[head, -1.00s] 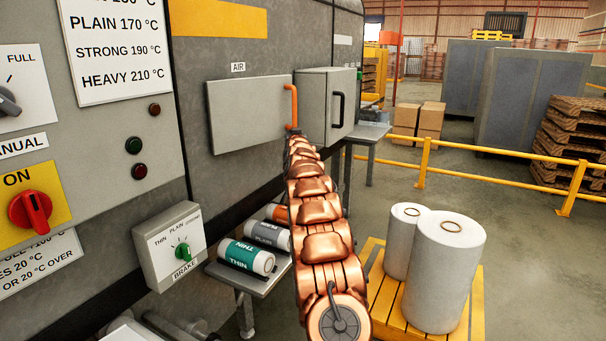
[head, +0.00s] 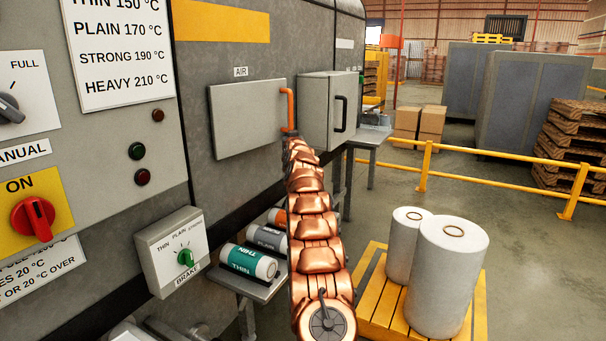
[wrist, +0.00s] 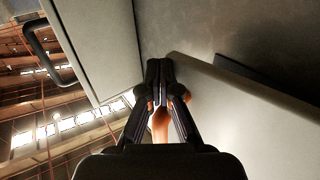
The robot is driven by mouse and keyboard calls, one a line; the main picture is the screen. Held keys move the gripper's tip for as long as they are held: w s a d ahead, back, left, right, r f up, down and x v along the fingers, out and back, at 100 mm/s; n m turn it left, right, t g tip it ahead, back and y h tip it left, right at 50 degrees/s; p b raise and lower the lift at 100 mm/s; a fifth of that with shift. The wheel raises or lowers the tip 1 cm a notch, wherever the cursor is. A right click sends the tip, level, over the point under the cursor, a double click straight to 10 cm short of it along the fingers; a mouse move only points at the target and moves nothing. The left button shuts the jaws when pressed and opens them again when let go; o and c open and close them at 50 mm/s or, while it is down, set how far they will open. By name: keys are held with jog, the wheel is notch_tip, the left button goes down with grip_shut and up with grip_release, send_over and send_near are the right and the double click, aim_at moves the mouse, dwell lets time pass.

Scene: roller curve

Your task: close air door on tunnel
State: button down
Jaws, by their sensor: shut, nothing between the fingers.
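The air door (head: 246,120) is a flat grey panel on the tunnel's side, under an AIR label (head: 240,72). It has an orange handle (head: 288,108) along its right edge. In the wrist view the door (wrist: 240,115) stands off the tunnel wall (wrist: 220,30), with a dark gap between them, so it looks slightly open. My gripper (wrist: 160,68) is shut and empty, its fingertips close to the door's edge. Whether they touch it I cannot tell. In the head view my copper arm hides most of the gripper by the handle's lower end.
A grey box with a black handle (head: 328,110) sticks out just right of the door. A shelf with rolls (head: 247,262) lies below. White rolls (head: 447,275) stand on a yellow pallet (head: 376,310) at right. A yellow rail (head: 500,180) runs behind.

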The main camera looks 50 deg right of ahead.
jog(key=shift+w+r+p, duration=0.15)
jog(key=shift+w+p, duration=0.55)
jog(key=shift+p, duration=0.25)
jog(key=shift+w+r+p, duration=0.1)
jog(key=shift+w+p, duration=0.55)
jog(key=shift+p, duration=0.25)
jog(key=shift+w+f+p, duration=0.1)
jog(key=shift+w+p, duration=0.3)
jog(key=shift+p, duration=0.35)
jog(key=w+p, duration=0.2)
jog(key=p, duration=0.3)
jog(key=shift+a, duration=0.15)
jog(key=shift+w, duration=0.15)
jog(key=shift+w+f+p, duration=0.1)
jog(key=shift+f+p, duration=0.1)
jog(key=shift+p, duration=0.3)
jog(key=shift+w, duration=0.1)
